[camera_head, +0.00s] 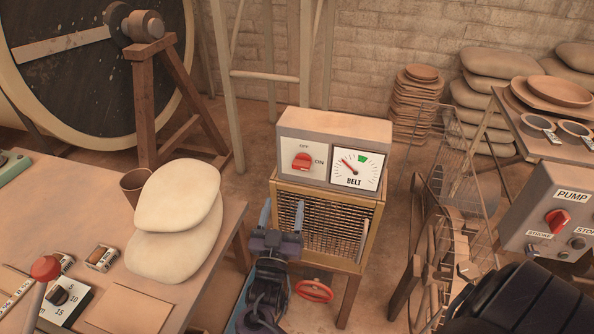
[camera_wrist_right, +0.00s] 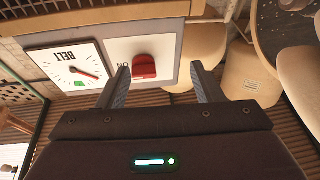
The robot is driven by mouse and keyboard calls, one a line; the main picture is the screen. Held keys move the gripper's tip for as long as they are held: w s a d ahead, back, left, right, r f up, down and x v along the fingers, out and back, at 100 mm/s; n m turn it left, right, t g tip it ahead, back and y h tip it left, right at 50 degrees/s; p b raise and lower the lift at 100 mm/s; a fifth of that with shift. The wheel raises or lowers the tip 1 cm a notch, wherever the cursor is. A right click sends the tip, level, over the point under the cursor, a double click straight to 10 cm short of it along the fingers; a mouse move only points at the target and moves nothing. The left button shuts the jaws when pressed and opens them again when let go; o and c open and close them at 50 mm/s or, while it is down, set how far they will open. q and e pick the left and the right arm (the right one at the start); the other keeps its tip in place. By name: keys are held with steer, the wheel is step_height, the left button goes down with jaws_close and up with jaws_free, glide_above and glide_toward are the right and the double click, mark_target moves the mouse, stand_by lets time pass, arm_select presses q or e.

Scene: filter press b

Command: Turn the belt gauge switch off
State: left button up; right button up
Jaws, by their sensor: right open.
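The belt gauge box (camera_head: 333,126) stands on a wooden cabinet with a woven front. Its white switch plate carries a red switch knob (camera_head: 302,162), with OFF marked above and ON to the right; the knob lies roughly level, toward ON. The BELT dial (camera_head: 357,168) is beside it on the right. My right gripper (camera_head: 281,213) is open and empty, below the switch in front of the cabinet. In the right wrist view, upside down, the knob (camera_wrist_right: 144,67) appears between the spread fingertips (camera_wrist_right: 160,68), apart from them. My left gripper is out of view.
A wooden table (camera_head: 60,205) with pale sacks (camera_head: 178,215) and a cup (camera_head: 134,183) is at left. A red handwheel (camera_head: 314,291) sits low by the cabinet. A PUMP control box (camera_head: 555,210) and a wire rack (camera_head: 465,160) are at right.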

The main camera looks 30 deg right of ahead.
mark_target(300, 170)
steer(key=d+r, duration=0.2)
steer(key=w+d+r+m+h+p, duration=0.1)
steer(key=r, duration=0.1)
steer(key=w+d+r+m+g+h+p, duration=0.1)
steer(key=d+r, duration=0.1)
steer(key=shift+w+d+r, duration=0.15)
steer(key=shift+d+r, duration=0.15)
steer(key=shift+d, duration=0.05)
steer(key=shift+w+d+r, duration=0.1)
steer(key=shift+w+d, duration=0.25)
steer(key=shift+d, duration=0.05)
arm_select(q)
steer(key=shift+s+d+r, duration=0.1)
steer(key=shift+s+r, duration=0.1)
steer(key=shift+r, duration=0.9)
arm_select(e)
steer(key=c, duration=1)
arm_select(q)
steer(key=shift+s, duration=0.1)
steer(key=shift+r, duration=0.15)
